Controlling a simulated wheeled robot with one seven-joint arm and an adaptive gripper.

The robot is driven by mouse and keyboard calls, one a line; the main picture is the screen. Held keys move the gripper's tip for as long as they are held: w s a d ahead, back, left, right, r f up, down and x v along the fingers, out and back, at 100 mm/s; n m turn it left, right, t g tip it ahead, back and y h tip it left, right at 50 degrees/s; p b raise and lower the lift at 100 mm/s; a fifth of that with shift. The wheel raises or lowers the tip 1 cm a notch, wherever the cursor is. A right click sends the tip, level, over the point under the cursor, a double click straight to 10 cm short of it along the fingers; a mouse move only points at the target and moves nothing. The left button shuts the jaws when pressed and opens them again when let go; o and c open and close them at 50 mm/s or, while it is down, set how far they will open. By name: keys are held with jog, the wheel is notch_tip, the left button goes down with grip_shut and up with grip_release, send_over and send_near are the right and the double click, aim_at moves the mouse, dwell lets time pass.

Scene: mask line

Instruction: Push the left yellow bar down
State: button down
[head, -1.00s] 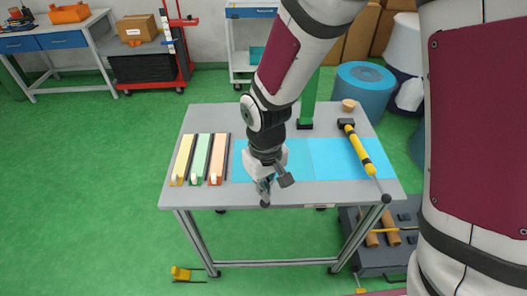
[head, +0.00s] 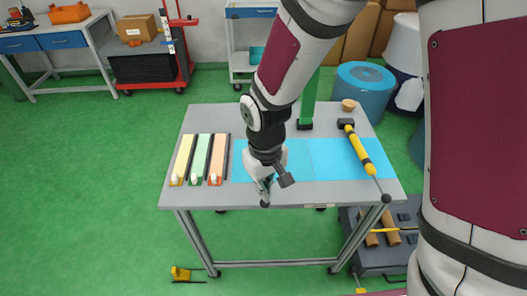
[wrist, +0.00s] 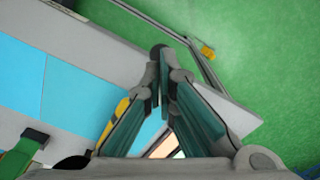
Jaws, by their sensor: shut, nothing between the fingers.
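A long pale yellow bar (head: 182,156) lies at the far left of the table, the leftmost of three strips, with a white knob at its near end. A thicker yellow bar (head: 356,146) with black ends lies at the table's right side. A small yellow piece (head: 180,273) stands on the floor left of the table legs; it also shows in the wrist view (wrist: 207,50). My gripper (head: 265,203) is shut and empty by the table's front edge, right of the strips and touching none of them. Its fingers (wrist: 157,85) fill the middle of the wrist view.
A green strip (head: 200,156) and an orange strip (head: 218,156) lie beside the pale yellow one. A blue mat (head: 325,160) covers the table's right part. A green post (head: 309,100) stands behind my wrist. Open green floor lies left and in front of the table.

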jog(key=shift+f, duration=0.1)
jog(key=shift+f+b, duration=1.25)
jog(key=shift+f, duration=1.15)
jog(key=shift+r+p, duration=2.45)
jog(key=shift+r, duration=1.6)
jog(key=s+d+r+m+t, duration=0.1)
jog(key=d+r, duration=0.3)
jog(key=r, duration=0.4)
jog(key=s+d+r+m+t, duration=0.1)
jog(key=d+r+m+t, duration=0.1)
jog(key=d+r, duration=0.45)
jog(key=s+d+r+m+t, duration=0.2)
jog(key=s+d+r, duration=0.3)
jog(key=s+r, duration=0.6)
jog(key=shift+s+d+m+t, duration=0.3)
jog(key=shift+r, duration=0.1)
